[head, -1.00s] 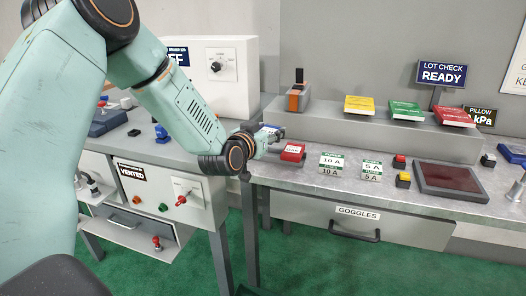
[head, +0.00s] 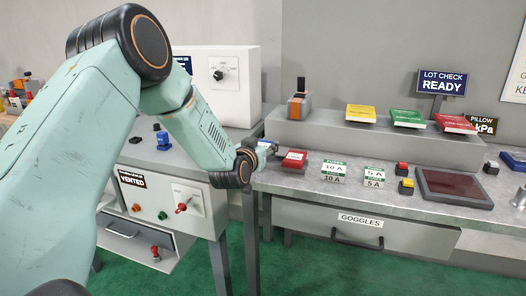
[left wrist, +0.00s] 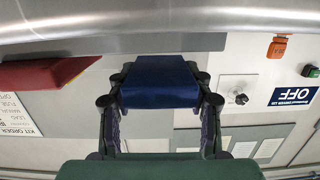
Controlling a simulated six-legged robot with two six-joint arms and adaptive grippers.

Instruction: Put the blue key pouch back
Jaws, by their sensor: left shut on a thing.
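The blue key pouch (left wrist: 160,82) is between the fingers of my left gripper (left wrist: 160,98) in the left wrist view. In the head view, my left gripper (head: 264,147) is at the left end of the grey bench, shut on the pouch, which is mostly hidden behind the wrist. The red pouch (head: 294,159) lies just right of the gripper, and it also shows at the left in the left wrist view (left wrist: 45,82). I cannot tell whether the blue pouch touches the bench. My right gripper is not in view.
Fuse labels (head: 334,168) and a dark red pad (head: 452,187) lie further right on the bench. Yellow (head: 361,113), green (head: 407,118) and red (head: 455,123) packs sit on the raised shelf. A white cabinet (head: 222,80) stands behind my arm. The goggles drawer (head: 358,231) is below.

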